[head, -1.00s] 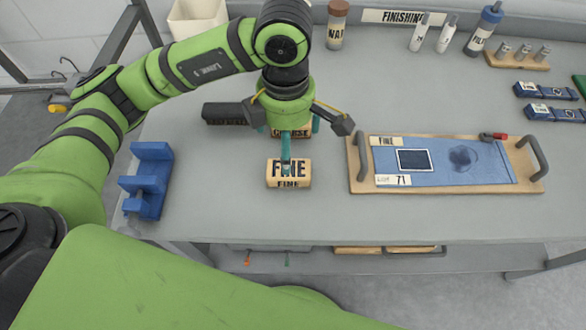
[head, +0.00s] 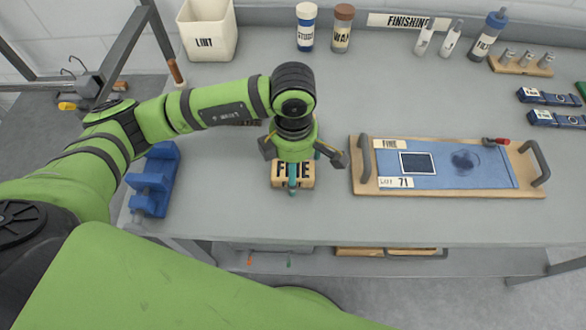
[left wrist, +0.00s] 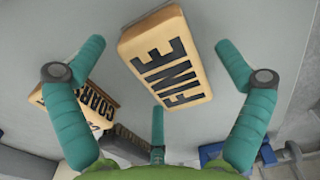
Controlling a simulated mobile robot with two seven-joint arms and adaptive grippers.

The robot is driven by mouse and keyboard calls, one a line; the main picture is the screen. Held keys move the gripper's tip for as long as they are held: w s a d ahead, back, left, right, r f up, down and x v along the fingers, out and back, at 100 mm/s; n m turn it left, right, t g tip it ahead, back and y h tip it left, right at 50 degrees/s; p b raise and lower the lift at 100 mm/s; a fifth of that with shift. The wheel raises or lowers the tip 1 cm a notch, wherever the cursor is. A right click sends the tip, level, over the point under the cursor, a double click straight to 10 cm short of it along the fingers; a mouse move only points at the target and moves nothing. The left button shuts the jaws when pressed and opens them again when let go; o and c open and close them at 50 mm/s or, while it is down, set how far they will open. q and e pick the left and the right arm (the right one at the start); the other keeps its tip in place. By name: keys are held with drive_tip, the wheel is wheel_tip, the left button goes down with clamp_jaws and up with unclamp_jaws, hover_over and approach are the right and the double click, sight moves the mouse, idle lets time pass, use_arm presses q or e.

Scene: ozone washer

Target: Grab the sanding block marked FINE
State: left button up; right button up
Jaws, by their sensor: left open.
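The sanding block marked FINE (head: 279,179) is a tan block with black letters, lying on the grey bench. My left gripper (head: 292,178) is over it, and one teal finger hides part of its front. In the left wrist view the FINE block (left wrist: 167,57) lies tilted between the spread teal fingers of the left gripper (left wrist: 158,95), and no finger is clearly closed on it. The block marked COARSE (left wrist: 96,104) lies beside it, partly behind a finger. My right gripper is not in view.
A blue clamp-like holder (head: 152,182) stands to the left. A wooden tray (head: 362,178) with handles and a blue sheet stands to the right. A LINT bin (head: 207,42) and bottles (head: 306,28) line the back. The front middle of the bench is clear.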

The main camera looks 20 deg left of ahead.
sight(298, 165)
use_arm(q)
drive_tip(key=c, duration=1.3)
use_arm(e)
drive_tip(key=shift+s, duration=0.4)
use_arm(q)
drive_tip(key=shift+o, duration=0.2)
drive_tip(key=shift+r, duration=0.1)
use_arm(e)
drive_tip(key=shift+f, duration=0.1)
use_arm(q)
drive_tip(key=shift+r, duration=0.3)
drive_tip(key=r+b, duration=0.1)
drive_tip(key=d+r+b, duration=0.1)
drive_tip(key=r, duration=0.1)
drive_tip(key=shift+r, duration=0.3)
drive_tip(key=d+r+b, duration=0.3)
drive_tip(key=d+r, duration=0.3)
drive_tip(key=d, duration=0.4)
drive_tip(key=shift+w+d+r, duration=0.15)
drive_tip(key=shift+d+r, duration=0.2)
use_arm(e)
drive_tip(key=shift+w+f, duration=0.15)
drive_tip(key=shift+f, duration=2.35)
